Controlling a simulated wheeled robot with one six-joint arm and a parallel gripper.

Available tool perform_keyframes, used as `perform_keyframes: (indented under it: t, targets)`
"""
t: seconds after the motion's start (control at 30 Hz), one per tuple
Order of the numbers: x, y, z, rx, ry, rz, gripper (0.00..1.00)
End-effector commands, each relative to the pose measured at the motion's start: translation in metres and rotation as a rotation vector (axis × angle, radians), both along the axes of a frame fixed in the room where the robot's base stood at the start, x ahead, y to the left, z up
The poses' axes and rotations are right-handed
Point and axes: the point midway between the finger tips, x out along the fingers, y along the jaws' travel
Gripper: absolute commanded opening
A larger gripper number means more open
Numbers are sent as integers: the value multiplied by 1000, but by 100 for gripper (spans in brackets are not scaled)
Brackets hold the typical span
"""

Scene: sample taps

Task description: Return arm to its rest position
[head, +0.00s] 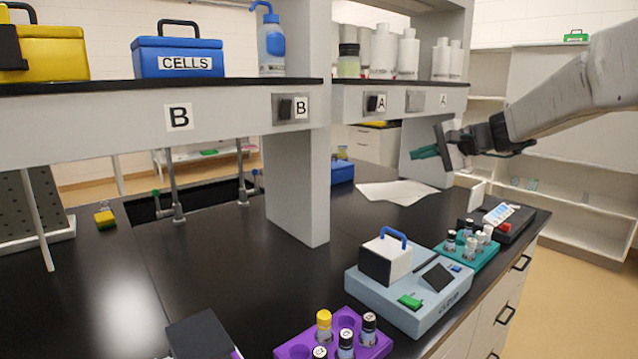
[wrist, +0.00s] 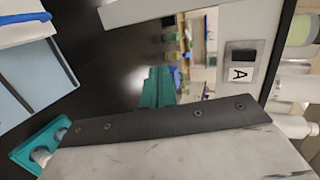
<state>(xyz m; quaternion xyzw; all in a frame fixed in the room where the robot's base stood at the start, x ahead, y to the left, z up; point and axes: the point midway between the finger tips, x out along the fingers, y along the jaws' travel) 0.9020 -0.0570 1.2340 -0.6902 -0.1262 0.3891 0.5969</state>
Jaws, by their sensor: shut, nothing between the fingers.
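My gripper (head: 416,153) is at the right of the head view, raised above the bench in front of the grey right-hand shelf support. Its teal fingers are shut with nothing between them. My grey arm reaches in from the right edge. In the wrist view the teal fingers of my gripper (wrist: 158,88) show close together, with the black bench behind them. The dark plate and pale body of my wrist cover the lower part of that view.
The overhead shelf (head: 120,125) carries a blue CELLS box (head: 178,57) and bottles. Below my gripper stand a teal vial rack (head: 467,252), a grey-blue device (head: 410,290) and a dark device (head: 515,222). A purple rack (head: 295,350) is in front. White paper (head: 397,191) lies behind.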

Motion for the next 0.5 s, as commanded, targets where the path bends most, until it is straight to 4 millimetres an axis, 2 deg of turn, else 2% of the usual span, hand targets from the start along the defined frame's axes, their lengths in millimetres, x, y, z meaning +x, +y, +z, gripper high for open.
perform_keyframes:
  t: [0.03,0.07,0.1,0.17,0.23,0.4,0.5]
  targets:
    - [-30,12,-15,-62,52,56,0]
    - [-50,18,-24,-105,86,94,0]
    - [-78,27,-36,-165,130,146,0]
    - [-121,37,-52,-253,192,218,0]
    - [-173,46,-68,-361,258,300,0]
    - [-293,50,-101,-623,386,471,0]
    - [-354,43,-117,-771,438,548,0]
